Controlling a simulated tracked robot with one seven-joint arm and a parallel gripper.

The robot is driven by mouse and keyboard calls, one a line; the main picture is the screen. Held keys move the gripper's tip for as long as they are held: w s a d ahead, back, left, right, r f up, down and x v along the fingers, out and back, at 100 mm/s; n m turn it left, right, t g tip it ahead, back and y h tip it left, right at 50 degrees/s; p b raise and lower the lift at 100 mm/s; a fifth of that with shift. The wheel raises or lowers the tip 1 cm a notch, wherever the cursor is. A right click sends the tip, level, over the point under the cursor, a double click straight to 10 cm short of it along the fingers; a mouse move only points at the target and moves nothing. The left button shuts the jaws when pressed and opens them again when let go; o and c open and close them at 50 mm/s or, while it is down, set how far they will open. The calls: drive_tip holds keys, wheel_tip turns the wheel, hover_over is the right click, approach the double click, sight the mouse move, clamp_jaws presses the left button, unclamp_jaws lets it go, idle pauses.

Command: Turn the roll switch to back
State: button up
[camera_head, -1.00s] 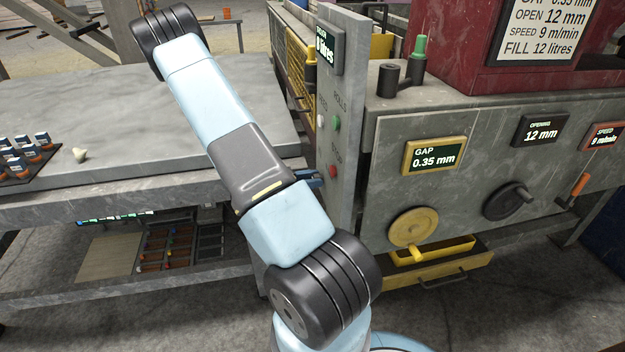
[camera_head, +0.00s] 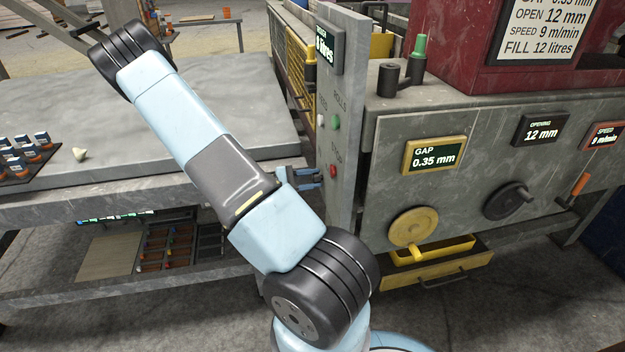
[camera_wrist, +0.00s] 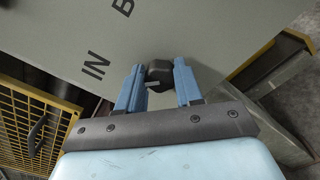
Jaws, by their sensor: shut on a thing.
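The roll switch (camera_wrist: 159,72) is a small dark knob on the grey panel (camera_wrist: 205,30) in the wrist view. My gripper (camera_wrist: 158,76) is shut on it, with one blue finger on each side. The letters IN and a B cut off by the frame edge show on the panel near the knob. A small pale mark shows at the knob's near edge; which setting it points to I cannot tell. In the head view my gripper (camera_head: 316,177) reaches the left side of the upright panel (camera_head: 350,110); the switch is hidden there.
A green button (camera_head: 335,122) and a red button (camera_head: 333,170) sit on the panel's narrow face. A yellow handwheel (camera_head: 413,226) and a dark crank (camera_head: 508,201) are to the right. A grey bench (camera_head: 120,110) stands left; a yellow mesh guard (camera_wrist: 35,128) is close by.

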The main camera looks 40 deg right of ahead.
drive_tip(key=m, duration=0.5)
drive_tip(key=shift+s+a+f, duration=0.2)
drive_tip(key=shift+o, duration=0.2)
idle(0.4)
drive_tip(key=o, duration=0.7)
drive_tip(key=shift+c, duration=0.2)
drive_tip(key=o, duration=0.3)
drive_tip(key=shift+r, duration=0.1)
drive_tip(key=shift+o, duration=0.2)
drive_tip(key=shift+w, duration=0.1)
drive_tip(key=v, duration=1.3)
drive_tip(key=shift+w+a, duration=0.25)
